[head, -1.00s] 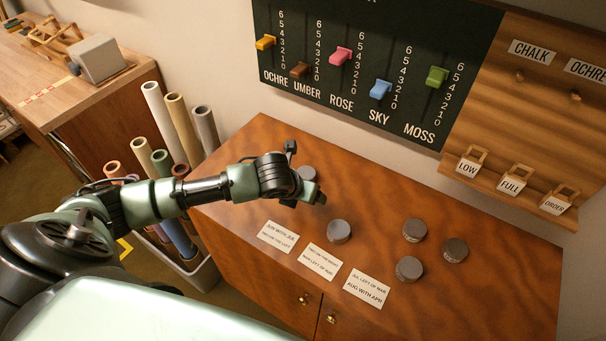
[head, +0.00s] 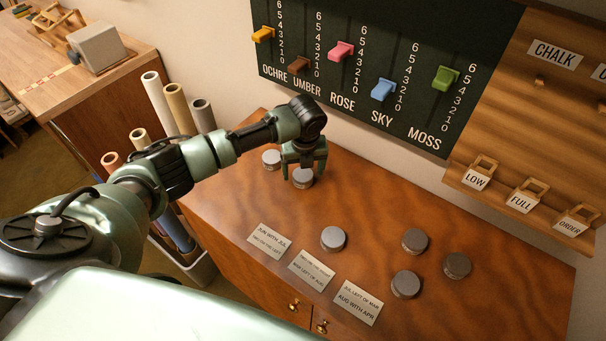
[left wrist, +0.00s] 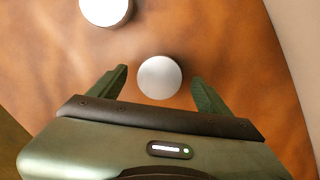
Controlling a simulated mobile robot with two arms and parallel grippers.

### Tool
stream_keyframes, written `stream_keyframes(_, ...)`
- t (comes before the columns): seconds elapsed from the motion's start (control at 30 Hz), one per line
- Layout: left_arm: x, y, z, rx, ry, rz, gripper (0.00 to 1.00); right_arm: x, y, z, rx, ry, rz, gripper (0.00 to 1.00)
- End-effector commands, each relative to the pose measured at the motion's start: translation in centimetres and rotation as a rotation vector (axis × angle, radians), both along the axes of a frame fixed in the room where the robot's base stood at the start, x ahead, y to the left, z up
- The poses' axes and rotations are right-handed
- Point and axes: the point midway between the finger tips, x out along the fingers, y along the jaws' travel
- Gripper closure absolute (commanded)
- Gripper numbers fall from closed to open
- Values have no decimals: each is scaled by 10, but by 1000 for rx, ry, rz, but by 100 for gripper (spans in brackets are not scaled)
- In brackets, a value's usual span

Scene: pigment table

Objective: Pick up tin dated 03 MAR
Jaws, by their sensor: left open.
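Several round grey tins stand on the brown wooden cabinet top. My left gripper (head: 305,168) points down over one tin (head: 302,179) at the back left, open. In the left wrist view that tin (left wrist: 159,77) lies between the fingertips of the left gripper (left wrist: 162,90), with a gap on both sides. A second tin (head: 271,159) is just left of it; a tin at the top of the left wrist view (left wrist: 106,9) is probably this one. Other tins stand at front middle (head: 333,239) and right (head: 414,240), (head: 405,284), (head: 456,265). No date is legible on any tin. My right gripper is out of view.
Three printed cards (head: 269,242), (head: 311,271), (head: 358,303) lie along the cabinet's front edge. A slider board (head: 350,110) and a wooden rack with tags (head: 530,130) are on the wall behind. Rolled tubes (head: 160,105) stand at the left. The middle back of the top is clear.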

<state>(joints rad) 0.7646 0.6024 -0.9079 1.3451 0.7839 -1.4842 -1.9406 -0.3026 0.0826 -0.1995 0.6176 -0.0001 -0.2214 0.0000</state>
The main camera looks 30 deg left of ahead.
Motion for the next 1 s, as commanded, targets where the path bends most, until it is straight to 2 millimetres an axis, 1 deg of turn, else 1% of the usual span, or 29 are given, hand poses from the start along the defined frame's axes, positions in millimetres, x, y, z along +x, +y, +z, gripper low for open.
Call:
stream_keyframes(0.03, 0, 1, -4, 1, 2, 0, 22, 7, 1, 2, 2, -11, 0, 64)
stream_keyframes(0.1, 0, 1, -7, 0, 0, -1, 22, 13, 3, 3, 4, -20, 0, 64)
stream_keyframes(0.3, 1, 1, -8, 1, -1, -2, 22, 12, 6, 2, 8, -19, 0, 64)
stream_keyframes(0.33, 1, 1, -8, 1, -1, -2, 27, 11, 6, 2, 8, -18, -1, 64)
stream_keyframes(0.37, 1, 1, -8, 1, -1, -2, 36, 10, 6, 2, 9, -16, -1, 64)
stream_keyframes(0.4, 1, 1, -8, 1, -1, -2, 47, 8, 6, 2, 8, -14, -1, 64)
stream_keyframes(0.47, 1, 1, -8, 1, -1, -2, 63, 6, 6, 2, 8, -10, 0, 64)
stream_keyframes(0.5, 1, 1, -8, 1, -1, -2, 75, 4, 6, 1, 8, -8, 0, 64)
stream_keyframes(0.57, 1, 1, -8, 1, -1, -2, 90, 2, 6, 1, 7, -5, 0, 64)
stream_keyframes(0.83, 1, 1, -6, 1, -2, -2, 90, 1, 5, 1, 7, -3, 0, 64)
stream_keyframes(1.0, 2, 1, 5, 0, -3, -1, 90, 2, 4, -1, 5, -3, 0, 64)
